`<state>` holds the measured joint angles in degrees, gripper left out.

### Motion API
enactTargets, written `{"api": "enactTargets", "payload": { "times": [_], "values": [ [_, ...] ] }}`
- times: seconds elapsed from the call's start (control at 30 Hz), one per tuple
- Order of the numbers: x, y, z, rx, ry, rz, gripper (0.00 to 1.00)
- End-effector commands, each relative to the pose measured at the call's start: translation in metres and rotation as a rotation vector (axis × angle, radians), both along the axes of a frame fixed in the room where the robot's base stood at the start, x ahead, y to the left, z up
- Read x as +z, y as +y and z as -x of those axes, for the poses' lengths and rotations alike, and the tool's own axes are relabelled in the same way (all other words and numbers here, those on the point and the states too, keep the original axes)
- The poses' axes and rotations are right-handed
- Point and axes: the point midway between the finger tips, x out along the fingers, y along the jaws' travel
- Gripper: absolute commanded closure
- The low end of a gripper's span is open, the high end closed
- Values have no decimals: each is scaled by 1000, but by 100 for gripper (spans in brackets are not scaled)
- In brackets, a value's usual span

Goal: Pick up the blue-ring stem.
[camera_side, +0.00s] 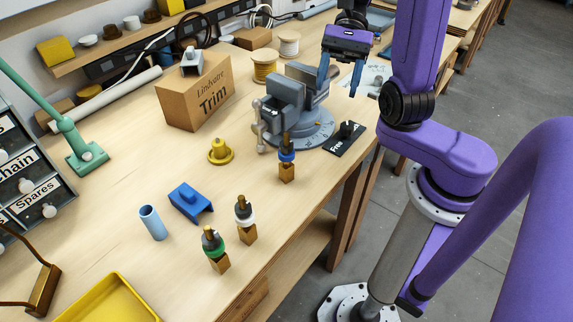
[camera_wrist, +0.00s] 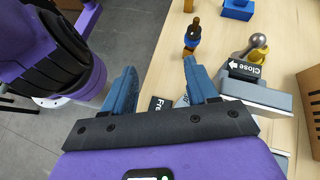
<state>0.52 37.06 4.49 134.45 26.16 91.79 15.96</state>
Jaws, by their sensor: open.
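The blue-ring stem (camera_side: 286,154) stands upright in a small wooden block (camera_side: 286,174) in front of the vise, near the table's right edge. It has a dark top and a blue ring. In the wrist view the blue-ring stem (camera_wrist: 193,33) shows beyond the fingertips, near the top. My gripper (camera_side: 341,78) is open and empty, above and behind the vise in the side view. Its two blue fingers point down, apart from the stem. In the wrist view my gripper (camera_wrist: 165,76) has a wide gap between its fingers.
A grey vise (camera_side: 292,105) stands between my gripper and the stem. A white-ring stem (camera_side: 244,213) and a green-ring stem (camera_side: 212,242) stand in blocks nearer the front. A black label plate (camera_side: 344,139) lies beside the vise. A Trim box (camera_side: 196,93) stands left.

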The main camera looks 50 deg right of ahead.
Motion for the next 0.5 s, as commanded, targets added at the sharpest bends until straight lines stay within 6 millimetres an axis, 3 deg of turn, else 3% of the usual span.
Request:
{"api": "enactTargets", "payload": {
  "times": [0.5],
  "values": [
    [10, -17, -2, -443, 98, -191, 42]
  ]
}}
